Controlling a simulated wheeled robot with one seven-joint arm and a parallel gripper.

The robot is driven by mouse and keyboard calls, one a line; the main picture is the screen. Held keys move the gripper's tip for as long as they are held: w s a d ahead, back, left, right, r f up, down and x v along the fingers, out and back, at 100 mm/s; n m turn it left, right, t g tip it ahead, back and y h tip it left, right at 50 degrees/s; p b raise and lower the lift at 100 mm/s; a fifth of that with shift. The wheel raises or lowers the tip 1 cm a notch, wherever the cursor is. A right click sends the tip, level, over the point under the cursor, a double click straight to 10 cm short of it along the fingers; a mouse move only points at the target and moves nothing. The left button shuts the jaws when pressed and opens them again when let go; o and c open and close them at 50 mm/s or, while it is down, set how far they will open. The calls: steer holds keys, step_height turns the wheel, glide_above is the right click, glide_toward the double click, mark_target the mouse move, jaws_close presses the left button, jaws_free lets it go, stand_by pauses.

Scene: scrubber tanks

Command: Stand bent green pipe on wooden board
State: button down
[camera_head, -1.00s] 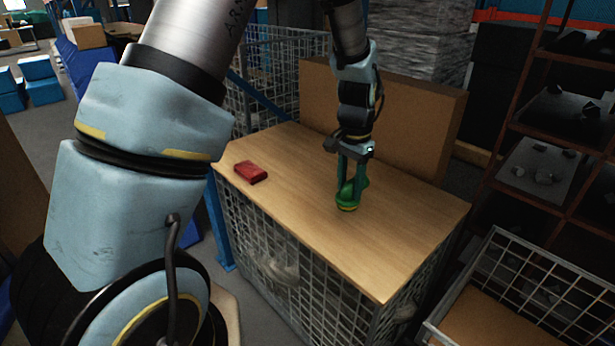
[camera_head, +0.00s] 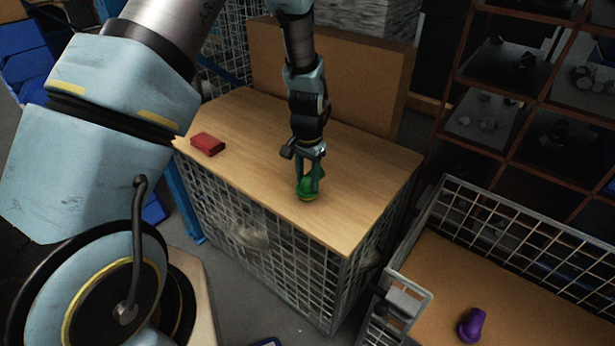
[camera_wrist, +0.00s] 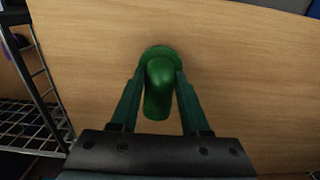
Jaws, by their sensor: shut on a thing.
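The bent green pipe (camera_head: 306,188) is at the wooden board (camera_head: 245,118), near its front edge in the head view. Its flanged end is down and it looks upright. My gripper (camera_head: 311,180) points down from above and is shut on the pipe, one finger on each side. In the wrist view the pipe (camera_wrist: 158,88) sits between the two fingers of my gripper (camera_wrist: 158,92), with the round flange beyond against the board (camera_wrist: 240,60). The flange appears to touch the board, though the contact itself is hard to see.
A red box (camera_head: 207,144) lies on the board to the left of the pipe. A cardboard panel (camera_head: 335,78) stands along the back edge. A wire crate (camera_head: 520,238) with a purple pipe (camera_head: 472,325) stands at the lower right. The board around the pipe is clear.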

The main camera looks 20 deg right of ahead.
mark_target(307, 176)
steer(key=shift+f, duration=0.1)
steer(key=shift+c, duration=1.9)
jaws_free()
step_height(307, 176, up, 12)
steer(key=b, duration=0.4)
steer(key=w+a+r+n, duration=0.1)
steer(key=a+r+n, duration=0.15)
steer(key=a, duration=0.55)
steer(key=w+a+r+n, duration=0.1)
steer(key=a+n, duration=0.2)
steer(key=a, duration=0.5)
steer(key=s+a+n, duration=0.2)
steer(key=a, duration=0.5)
steer(key=s+a+r+n+t, duration=0.1)
steer(key=s+a+n, duration=0.2)
steer(key=a, duration=0.5)
steer(key=shift+s+r+t, duration=0.2)
steer(key=shift+s+t, duration=0.1)
steer(key=shift+s, duration=0.05)
steer(key=shift+n, duration=0.25)
